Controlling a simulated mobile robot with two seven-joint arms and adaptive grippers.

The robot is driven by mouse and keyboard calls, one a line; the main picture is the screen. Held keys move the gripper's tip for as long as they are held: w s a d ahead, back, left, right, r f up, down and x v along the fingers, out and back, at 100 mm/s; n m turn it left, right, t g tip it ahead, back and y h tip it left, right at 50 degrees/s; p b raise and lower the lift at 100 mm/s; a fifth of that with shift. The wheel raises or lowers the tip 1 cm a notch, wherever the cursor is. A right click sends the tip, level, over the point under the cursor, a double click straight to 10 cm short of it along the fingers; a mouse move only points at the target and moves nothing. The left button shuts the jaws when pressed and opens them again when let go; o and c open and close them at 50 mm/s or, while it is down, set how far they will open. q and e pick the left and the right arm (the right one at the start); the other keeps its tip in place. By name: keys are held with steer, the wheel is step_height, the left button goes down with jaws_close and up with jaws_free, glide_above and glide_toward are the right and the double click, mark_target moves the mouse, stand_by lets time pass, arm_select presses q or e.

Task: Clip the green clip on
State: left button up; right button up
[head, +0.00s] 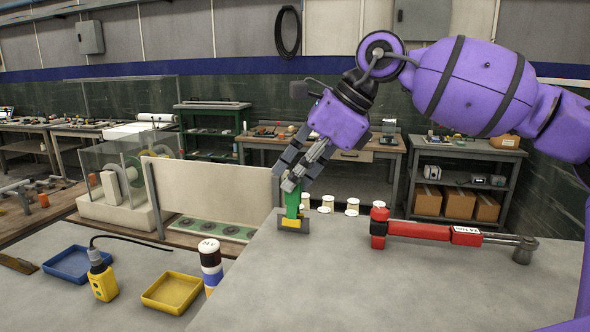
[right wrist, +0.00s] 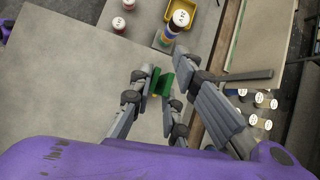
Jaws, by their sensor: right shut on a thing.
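My right gripper (head: 294,186) points down over the table's far left corner in the head view. It is shut on the green clip (head: 292,204), an upright green piece between its fingertips. The clip's lower end is at a small yellow and green piece (head: 294,223) by the table edge; I cannot tell whether the clip is fastened there. In the right wrist view the green clip (right wrist: 166,84) shows between the fingers of the right gripper (right wrist: 156,86), partly hidden by them. My left gripper is not in view.
A red tool with a grey shaft (head: 430,232) lies right of the clip. Several white-capped spools (head: 352,205) stand behind the table edge. A banded cylinder (head: 210,262), yellow tray (head: 173,292), blue tray (head: 78,264) and yellow handset (head: 103,282) are left. The front middle table is clear.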

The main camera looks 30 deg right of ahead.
steer(key=shift+f, duration=0.2)
steer(key=o, duration=0.7)
steer(key=shift+o, duration=0.2)
steer(key=v, duration=1.2)
